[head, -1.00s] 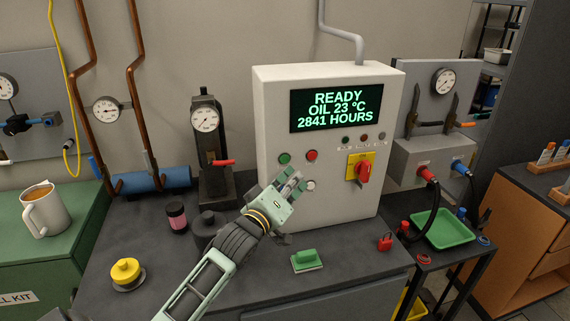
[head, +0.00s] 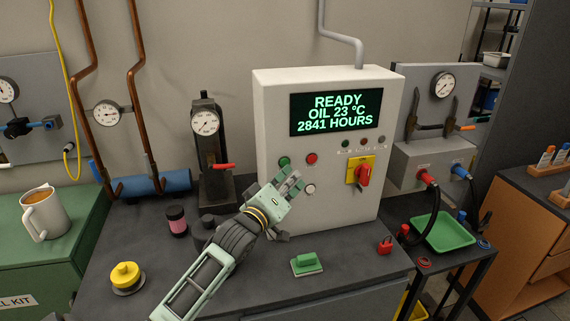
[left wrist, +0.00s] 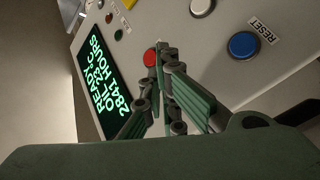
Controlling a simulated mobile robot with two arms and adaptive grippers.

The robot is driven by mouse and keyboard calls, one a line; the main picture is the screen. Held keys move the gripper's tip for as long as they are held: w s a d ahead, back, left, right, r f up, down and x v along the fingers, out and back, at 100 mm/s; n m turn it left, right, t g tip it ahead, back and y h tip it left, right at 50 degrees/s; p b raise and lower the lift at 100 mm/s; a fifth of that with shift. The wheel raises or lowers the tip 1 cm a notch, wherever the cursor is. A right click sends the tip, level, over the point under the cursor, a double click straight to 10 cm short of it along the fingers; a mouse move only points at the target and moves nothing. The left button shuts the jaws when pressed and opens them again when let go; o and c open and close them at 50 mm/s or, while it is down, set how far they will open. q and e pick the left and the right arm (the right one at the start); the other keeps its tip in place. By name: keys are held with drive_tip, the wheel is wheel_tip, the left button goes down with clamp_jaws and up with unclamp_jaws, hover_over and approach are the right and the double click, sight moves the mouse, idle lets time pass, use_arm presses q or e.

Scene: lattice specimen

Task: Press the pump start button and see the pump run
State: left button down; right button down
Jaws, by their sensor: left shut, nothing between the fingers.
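The white control box (head: 330,215) stands on the bench. Its lit display (head: 335,113) reads READY, OIL 23 °C, 2841 HOURS. Below the display are a green button (head: 284,160), a red button (head: 312,158) and a pale button (head: 310,189). My left gripper (head: 293,178) is shut and empty, in front of the panel just below the green button. In the left wrist view, its fingertips (left wrist: 162,52) overlap the edge of the red button (left wrist: 151,57); contact cannot be told. The green button is hidden there. A blue RESET button (left wrist: 243,45) shows right of the fingers. My right gripper is out of view.
A red rotary switch (head: 363,174) on a yellow plate is right of the buttons. A dark gauge stand (head: 207,150) and a pink-banded jar (head: 177,221) are to the left. The front bench top is mostly clear.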

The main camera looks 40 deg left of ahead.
use_arm(q)
drive_tip(key=shift+w+a, duration=0.1)
drive_tip(key=shift+a, duration=0.05)
idle(0.7)
drive_tip(key=shift+w+a, duration=0.15)
drive_tip(key=shift+w+a, duration=0.25)
drive_tip(key=shift+a, duration=0.05)
idle(0.9)
drive_tip(key=shift+d+r+p, duration=0.1)
drive_tip(key=shift+p, duration=0.2)
drive_tip(key=shift+s+d+p, duration=0.45)
drive_tip(key=shift+s+d, duration=0.05)
drive_tip(key=shift+s, duration=0.05)
drive_tip(key=s+d+p, duration=0.2)
drive_tip(key=s+d, duration=0.1)
drive_tip(key=shift+s+d, duration=0.1)
drive_tip(key=shift+d, duration=0.3)
